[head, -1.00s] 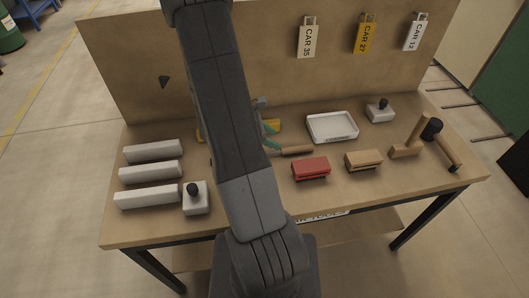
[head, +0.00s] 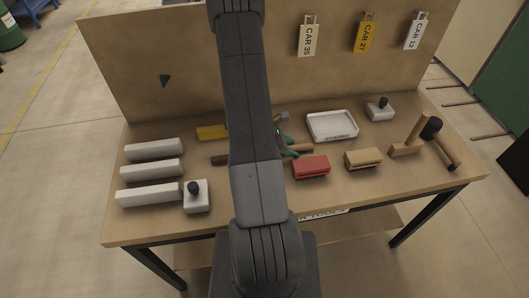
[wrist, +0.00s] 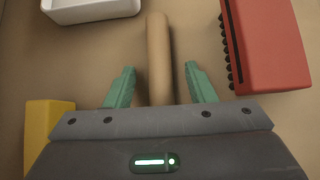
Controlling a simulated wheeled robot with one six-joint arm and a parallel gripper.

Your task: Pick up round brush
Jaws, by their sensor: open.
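A long tan wooden handle (wrist: 158,45) runs up the middle of the wrist view, between my open teal fingers. In the head view its right end (head: 304,149) shows beside my arm, and a darker brown part (head: 219,160) shows left of the arm. It lies on the table; my arm hides its middle, so I cannot tell the shape of any brush head. My gripper (wrist: 158,84) is open and empty, with one finger on each side of the handle and visible gaps. In the head view my gripper (head: 289,146) is partly hidden behind my arm.
A red brush (wrist: 265,40) lies right of the handle in the wrist view. A white tray (head: 332,126) and yellow block (head: 211,132) lie nearby.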

